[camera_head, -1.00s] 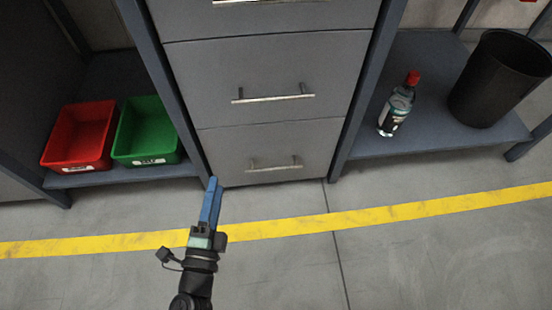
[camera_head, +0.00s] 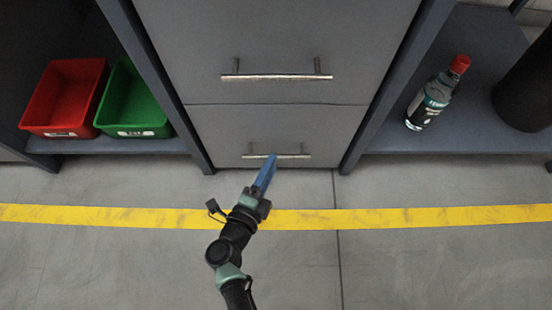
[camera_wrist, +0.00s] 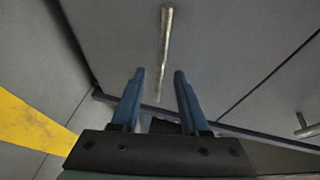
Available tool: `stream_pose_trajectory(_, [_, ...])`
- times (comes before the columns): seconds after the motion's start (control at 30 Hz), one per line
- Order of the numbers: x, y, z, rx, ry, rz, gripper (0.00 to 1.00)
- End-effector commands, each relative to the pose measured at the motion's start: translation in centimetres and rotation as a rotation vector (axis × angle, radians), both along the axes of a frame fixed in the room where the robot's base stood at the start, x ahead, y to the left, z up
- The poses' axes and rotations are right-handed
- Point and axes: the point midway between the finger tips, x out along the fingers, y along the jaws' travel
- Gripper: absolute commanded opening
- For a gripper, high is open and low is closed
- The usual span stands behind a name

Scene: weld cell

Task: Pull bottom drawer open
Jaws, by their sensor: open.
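The bottom drawer (camera_head: 230,125) is a grey front, closed, at the foot of the grey cabinet. Its metal bar handle (camera_head: 290,156) runs level across it in the head view. My gripper (camera_head: 267,168) has blue fingers and overlaps the handle's left part in the head view. In the wrist view the handle (camera_wrist: 165,50) lies ahead, lined up with the gap between the fingers of my gripper (camera_wrist: 157,85). The fingers are apart, and nothing is seen gripped between them. The exact distance from fingers to handle is hard to tell.
The drawer above, with its handle (camera_head: 277,77), is closed. A red bin (camera_head: 62,97) and a green bin (camera_head: 134,102) stand on the left shelf. A bottle (camera_head: 432,100) and a black bucket (camera_head: 530,90) stand on the right shelf. The floor with the yellow stripe (camera_head: 400,218) is clear.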

Motion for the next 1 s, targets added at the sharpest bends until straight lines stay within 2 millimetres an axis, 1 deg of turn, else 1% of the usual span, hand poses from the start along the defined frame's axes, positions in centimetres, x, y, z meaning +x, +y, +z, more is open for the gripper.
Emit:
stream_pose_trajectory(0.03, [0.9, -0.4, -0.6, 0.0, -0.004, -0.002, 0.45])
stream_pose_trajectory(0.2, [2.9, -1.2, -0.8, 0.0, -0.002, -0.001, 0.45])
stream_pose_trajectory(0.37, [3.5, -1.5, -0.7, 0.0, -0.001, 0.0, 0.45])
stream_pose_trajectory(0.6, [3.6, -1.5, -0.7, -0.001, 0.0, 0.0, 0.45])
stream_pose_trajectory(0.63, [3.6, -1.5, -0.7, -0.001, 0.0, 0.0, 0.43])
stream_pose_trajectory(0.77, [3.6, -1.5, -0.7, -0.001, 0.0, 0.0, 0.19])
stream_pose_trajectory(0.8, [3.6, -1.5, -0.7, -0.001, -0.001, 0.0, 0.12])
stream_pose_trajectory(0.87, [3.6, -1.5, -0.7, -0.001, -0.001, 0.0, 0.01])
stream_pose_trajectory(0.9, [3.6, -1.5, -0.7, -0.001, -0.001, 0.0, 0.0])
stream_pose_trajectory(1.0, [3.6, -1.5, -0.7, -0.001, -0.001, 0.0, 0.0])
